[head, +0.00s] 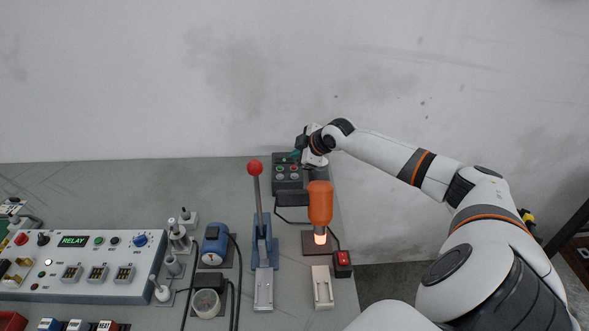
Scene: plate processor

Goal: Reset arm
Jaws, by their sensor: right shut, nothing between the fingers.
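My right arm reaches in from the right across the table. My right gripper (297,151) is at the dark button box (288,183) near the table's back edge, over its upper part. It is shut and I see nothing held in it. The view is too small to tell whether its fingertips touch the box. Red, green and white buttons show on the box below the gripper. My left gripper and left arm are not in view.
An orange lamp-like device (319,203) glows in front of the box. Left of it stands a blue lever press (261,245) with a red knob. A relay panel (85,266) fills the left. A red switch (342,259) sits near the right edge.

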